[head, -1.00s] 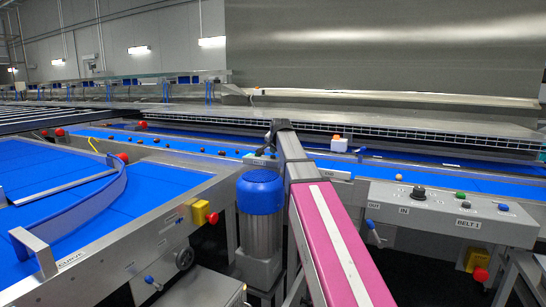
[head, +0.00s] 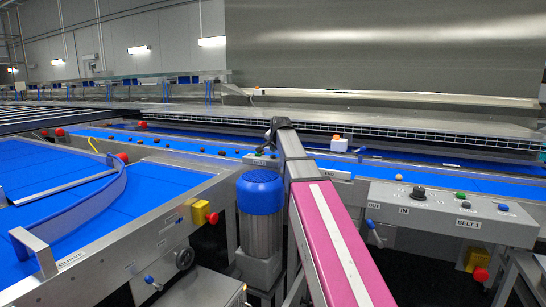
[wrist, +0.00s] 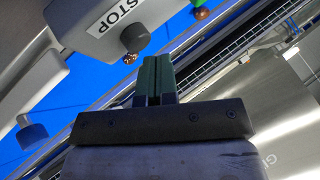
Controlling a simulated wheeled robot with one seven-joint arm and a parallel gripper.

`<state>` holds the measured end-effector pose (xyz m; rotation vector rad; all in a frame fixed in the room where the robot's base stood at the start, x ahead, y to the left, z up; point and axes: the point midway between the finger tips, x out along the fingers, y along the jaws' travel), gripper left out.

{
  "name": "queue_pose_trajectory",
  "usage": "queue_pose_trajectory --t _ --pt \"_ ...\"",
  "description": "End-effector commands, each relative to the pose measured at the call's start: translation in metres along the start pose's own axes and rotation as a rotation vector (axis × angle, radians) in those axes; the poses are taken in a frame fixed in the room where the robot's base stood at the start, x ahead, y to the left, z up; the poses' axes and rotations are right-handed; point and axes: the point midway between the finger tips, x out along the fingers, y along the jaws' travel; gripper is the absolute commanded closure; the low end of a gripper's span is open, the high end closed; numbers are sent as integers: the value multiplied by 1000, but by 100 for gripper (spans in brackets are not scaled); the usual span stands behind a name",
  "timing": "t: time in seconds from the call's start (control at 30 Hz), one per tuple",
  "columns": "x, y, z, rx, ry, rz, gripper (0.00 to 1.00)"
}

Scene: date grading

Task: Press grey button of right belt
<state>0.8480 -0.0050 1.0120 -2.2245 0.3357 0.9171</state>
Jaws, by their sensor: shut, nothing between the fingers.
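My gripper (wrist: 157,78) has its two dark green fingers together, with nothing between them. In the wrist view, a pale grey box (wrist: 95,25) marked STOP is just beyond the fingertips, up and left. A dark grey round button (wrist: 135,38) stands out from it close to the fingertips. I see a gap in the picture and cannot tell the depth. In the head view, a control box (head: 435,212) marked BELT 1 at right carries a black knob (head: 418,193), a green button (head: 460,195) and a dark blue-grey button (head: 503,208).
A blue belt (head: 480,184) with dates runs behind the box. A curved blue belt (head: 45,180) lies at left. A blue-capped motor (head: 260,192) stands beside my arm. A red emergency knob (head: 481,274) is low at right. Another dark button (wrist: 32,136) shows at left in the wrist view.

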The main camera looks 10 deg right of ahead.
Motion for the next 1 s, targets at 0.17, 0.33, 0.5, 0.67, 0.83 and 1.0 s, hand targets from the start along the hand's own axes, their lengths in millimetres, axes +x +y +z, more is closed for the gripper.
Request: queue_pose_trajectory --t 0.17,0.33,0.5,0.67,0.83,1.0 --pt "-4 -3 -3 0 0 0 100" --pt "-4 -3 -3 0 1 0 100" --pt "-6 -4 -4 0 1 -1 100" --pt "-12 -10 -10 0 2 -2 100" --pt "-22 -17 -17 0 1 -1 100" --pt "-33 -24 -25 0 2 -2 100"
